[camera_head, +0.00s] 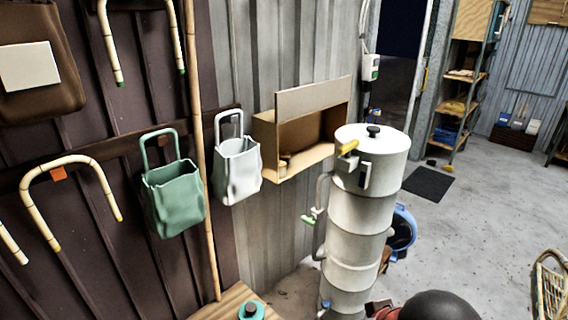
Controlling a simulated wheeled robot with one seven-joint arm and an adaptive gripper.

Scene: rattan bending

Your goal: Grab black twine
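I cannot make out any black twine in this view. An open wooden wall box (312,100) hangs on the metal wall, with a small tan object (285,162) at its left end; the rest of its inside is in shadow. A green bag (173,199) and a white bag (237,171) hang on the wall to its left, and their contents are hidden. My gripper is not in view. A dark rounded shape (436,306) with a bit of red beside it is cut off at the bottom edge; I cannot tell what it is.
A tall white cylinder (362,215) stands in front of the wall box's right side. A wooden surface (222,307) with a teal, black-topped item (252,311) is at the bottom. Shelves (457,90) stand beside a doorway. The concrete floor right of the dark mat (427,183) is mostly clear.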

